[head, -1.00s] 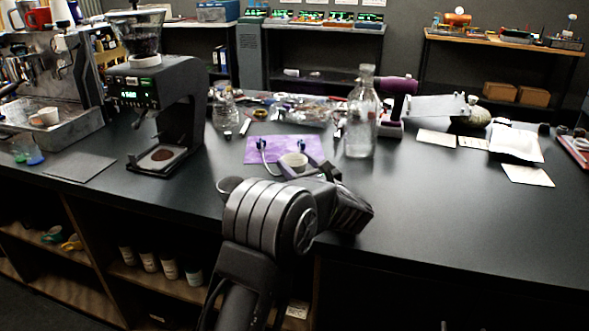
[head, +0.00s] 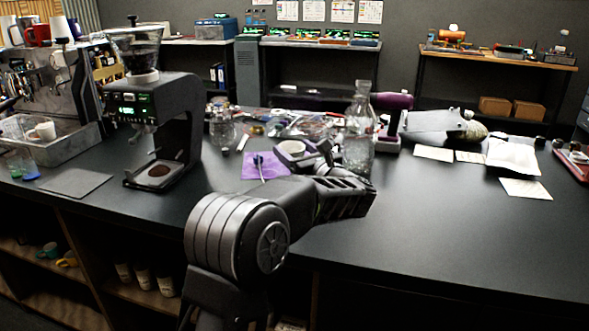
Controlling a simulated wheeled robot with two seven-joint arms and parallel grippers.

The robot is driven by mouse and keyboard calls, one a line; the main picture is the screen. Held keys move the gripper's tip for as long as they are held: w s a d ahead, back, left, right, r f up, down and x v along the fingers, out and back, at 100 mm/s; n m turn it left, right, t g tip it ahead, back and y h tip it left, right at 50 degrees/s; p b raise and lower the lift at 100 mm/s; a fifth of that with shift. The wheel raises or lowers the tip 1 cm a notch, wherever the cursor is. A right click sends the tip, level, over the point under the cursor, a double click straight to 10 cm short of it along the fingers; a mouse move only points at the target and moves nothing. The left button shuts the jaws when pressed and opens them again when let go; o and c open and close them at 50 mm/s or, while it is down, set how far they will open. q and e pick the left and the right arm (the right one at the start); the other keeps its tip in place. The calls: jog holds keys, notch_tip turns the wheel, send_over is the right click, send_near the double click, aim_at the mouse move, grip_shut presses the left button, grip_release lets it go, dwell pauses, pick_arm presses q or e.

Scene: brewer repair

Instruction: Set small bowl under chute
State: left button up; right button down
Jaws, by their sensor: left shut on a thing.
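The small bowl (head: 291,148) is pale inside and stands upright at my left gripper (head: 296,158), above or near the back right of the purple mat. My left gripper is shut on it; the fingertips are small and partly hidden by my wrist. I cannot tell how high the bowl is above the table. The black grinder (head: 178,100) stands to the left, with a clear hopper on top and its chute (head: 141,130) below the lit panel. A brown round patch (head: 159,170) lies on its base tray below. My right gripper is not in view.
A purple mat (head: 252,172) lies by the left gripper. A glass bottle (head: 359,140) stands just right of it. A glass jar (head: 223,128) stands between grinder and mat. A grey mat (head: 76,182) and the espresso machine (head: 45,90) are at left. The table's right front is clear.

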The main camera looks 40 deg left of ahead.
pick_arm(q)
jog(key=shift+r, duration=0.85)
